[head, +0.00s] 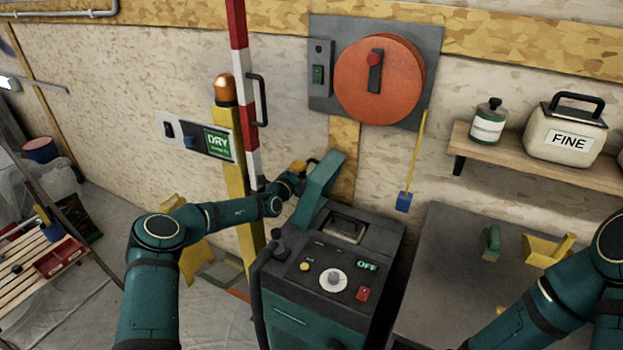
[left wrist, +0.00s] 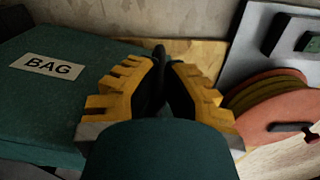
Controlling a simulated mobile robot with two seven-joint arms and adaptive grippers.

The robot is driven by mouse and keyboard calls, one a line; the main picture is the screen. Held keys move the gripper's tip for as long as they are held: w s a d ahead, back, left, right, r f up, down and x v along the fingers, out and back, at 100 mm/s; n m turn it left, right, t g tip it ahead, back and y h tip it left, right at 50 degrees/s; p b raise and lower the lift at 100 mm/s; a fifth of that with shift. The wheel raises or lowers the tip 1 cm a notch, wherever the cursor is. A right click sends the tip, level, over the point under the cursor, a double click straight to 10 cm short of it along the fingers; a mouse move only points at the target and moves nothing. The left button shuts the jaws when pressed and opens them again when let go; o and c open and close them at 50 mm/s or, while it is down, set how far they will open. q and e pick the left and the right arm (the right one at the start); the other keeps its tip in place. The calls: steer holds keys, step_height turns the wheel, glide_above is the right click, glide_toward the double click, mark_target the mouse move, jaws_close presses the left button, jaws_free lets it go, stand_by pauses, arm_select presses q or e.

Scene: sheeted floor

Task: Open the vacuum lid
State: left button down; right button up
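The vacuum (head: 325,290) is a dark teal box on the floor in the middle of the head view. Its teal lid (head: 322,183) stands raised and tilted at the back left of its top. A teal surface with a BAG label (left wrist: 48,66) fills the left of the left wrist view. My left gripper (head: 301,168) is at the left side of the lid, partly hidden by it. My right gripper is out of view.
A red-and-white post (head: 240,95) and a yellow post (head: 236,150) stand left of the vacuum. An orange reel (head: 372,92) hangs on the wall above. A grey bench (head: 450,260) with small items is close on the right, below a shelf (head: 540,160).

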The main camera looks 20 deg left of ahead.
arm_select(q)
steer(key=shift+w+a+f+b, duration=0.15)
steer(key=shift+a+b, duration=0.25)
steer(key=shift+a, duration=0.55)
steer(key=c, duration=1)
jaws_free()
steer(key=s+a, duration=0.2)
steer(key=s, duration=0.9)
steer(key=shift+s+a, duration=0.15)
steer(key=shift+s, duration=0.2)
